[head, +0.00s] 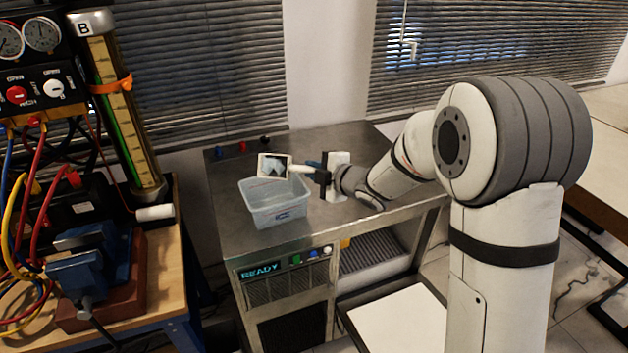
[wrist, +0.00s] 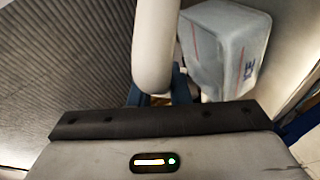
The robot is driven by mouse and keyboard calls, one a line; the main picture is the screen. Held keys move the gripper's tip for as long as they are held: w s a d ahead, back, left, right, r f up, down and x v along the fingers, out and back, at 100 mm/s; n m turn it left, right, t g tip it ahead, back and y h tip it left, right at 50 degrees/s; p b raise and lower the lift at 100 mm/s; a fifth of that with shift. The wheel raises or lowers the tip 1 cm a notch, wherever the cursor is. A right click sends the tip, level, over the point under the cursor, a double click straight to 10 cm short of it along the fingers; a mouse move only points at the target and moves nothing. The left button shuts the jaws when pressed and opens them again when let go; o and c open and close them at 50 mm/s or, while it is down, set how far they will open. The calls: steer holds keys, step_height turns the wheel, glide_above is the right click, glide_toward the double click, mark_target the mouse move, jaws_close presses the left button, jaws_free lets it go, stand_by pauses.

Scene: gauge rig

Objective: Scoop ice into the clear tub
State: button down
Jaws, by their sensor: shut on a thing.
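My gripper (head: 316,174) is shut on the pale handle of a scoop (head: 274,166), and the handle also shows between blue fingers in the wrist view (wrist: 155,45). The scoop's head is up in the air, over or just behind the back of the clear tub (head: 268,219) in the head view. I cannot tell for sure whether ice is in the scoop. The tub stands upright on the steel top, and its lettered side shows at the upper right of the wrist view (wrist: 225,60). Its contents are not clear.
The steel ice machine (head: 232,228) has a lit READY display (head: 260,270) and an open front bay (head: 375,252). A wooden bench (head: 165,290) with a blue vise (head: 90,262), hoses and gauges stands at left. Small coloured knobs (head: 242,146) line the machine's back edge.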

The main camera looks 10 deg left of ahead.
steer(key=shift+s+f+n+t+y+b, duration=0.15)
steer(key=shift+f+n+t+y+b, duration=0.5)
steer(key=shift+b, duration=4.3)
steer(key=shift+s+f+n+t+y+b, duration=0.15)
steer(key=shift+f+n+t+y+b, duration=0.5)
steer(key=shift+b, duration=4.3)
steer(key=shift+r+n+t+b, duration=0.3)
steer(key=shift+r+n+b, duration=0.15)
steer(key=shift+b, duration=0.6)
